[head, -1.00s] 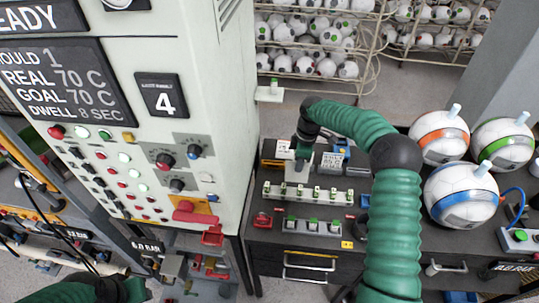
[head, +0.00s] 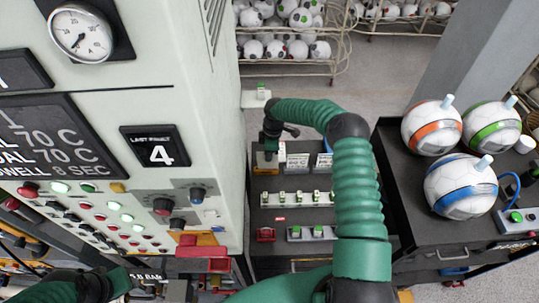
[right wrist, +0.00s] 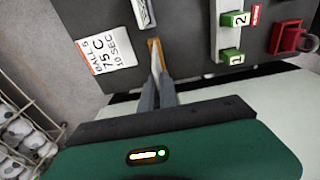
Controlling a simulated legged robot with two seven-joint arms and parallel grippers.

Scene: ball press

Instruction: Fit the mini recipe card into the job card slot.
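My right gripper (right wrist: 156,80) points at the dark bench top in the right wrist view. Its fingers are close together around a thin orange-edged piece, seen edge-on, which looks like the mini recipe card (right wrist: 154,50). Its print is hidden. In the head view my right gripper (head: 268,146) is over the left end of the row of cards. I cannot tell which part is the job card slot. My left gripper (head: 95,287) is at the lower left, its fingers unclear.
The press (head: 190,110) with its knobs and red handle stands left of the bench. A small shelf (head: 257,99) juts from its side. Green numbered blocks (right wrist: 233,20) and a red part (right wrist: 290,37) are near the right gripper. Three balls (head: 462,185) sit on the right cabinet.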

